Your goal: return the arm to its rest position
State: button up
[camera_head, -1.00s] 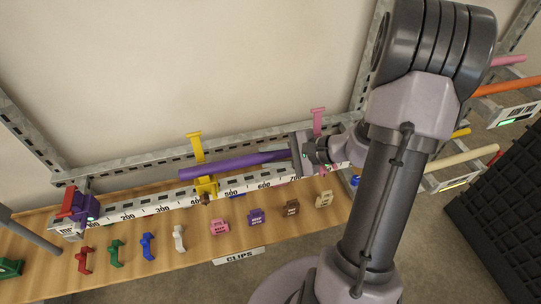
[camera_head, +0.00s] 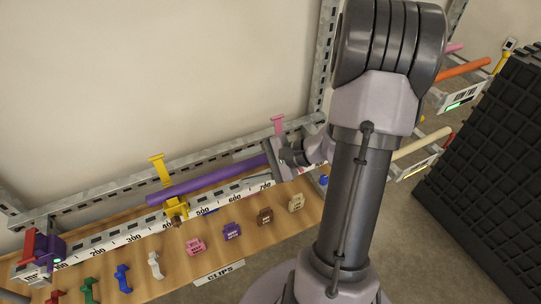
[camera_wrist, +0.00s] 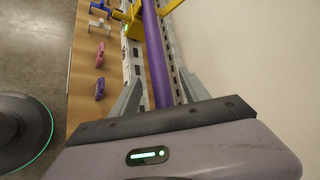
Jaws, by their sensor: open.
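My gripper (camera_head: 277,160) is at the right end of the purple pipe (camera_head: 205,183), above the ruler rail (camera_head: 105,244). In the wrist view my gripper (camera_wrist: 160,76) is open, and the purple pipe (camera_wrist: 154,52) runs between its two fingers, with no clear grip on it. The pipe lies along the rail through a yellow clamp (camera_head: 176,207). A pink clamp (camera_head: 278,125) stands behind my gripper and is partly hidden. My arm is bent, with its elbow high at the right of the head view.
A wooden clip shelf (camera_head: 135,283) runs along the rail's front with several coloured clips. A purple and red device (camera_head: 42,248) sits at the rail's left end. At the right are a rack with an orange pipe (camera_head: 464,69) and a cream pipe (camera_head: 422,144), and a black grid panel (camera_head: 490,140).

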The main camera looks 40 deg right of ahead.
jog(key=p+v, duration=0.3)
jog(key=v, duration=1.1)
jog(key=s+a+r+n+g+h+b, duration=0.1)
jog(key=a+n, duration=0.3)
jog(key=a, duration=0.4)
jog(key=s+a+r+n+g+h+b, duration=0.1)
jog(key=a+r+n+h+b, duration=0.1)
jog(key=a, duration=0.7)
jog(key=s+a+r+n+g+h+b, duration=0.1)
jog(key=a+n+b, duration=0.3)
jog(key=a, duration=0.5)
jog(key=s+r+n+h, duration=0.1)
jog(key=n, duration=0.1)
jog(key=shift+a+n+g+h, duration=0.25)
jog(key=shift+n+g+h, duration=0.05)
jog(key=shift+n, duration=0.1)
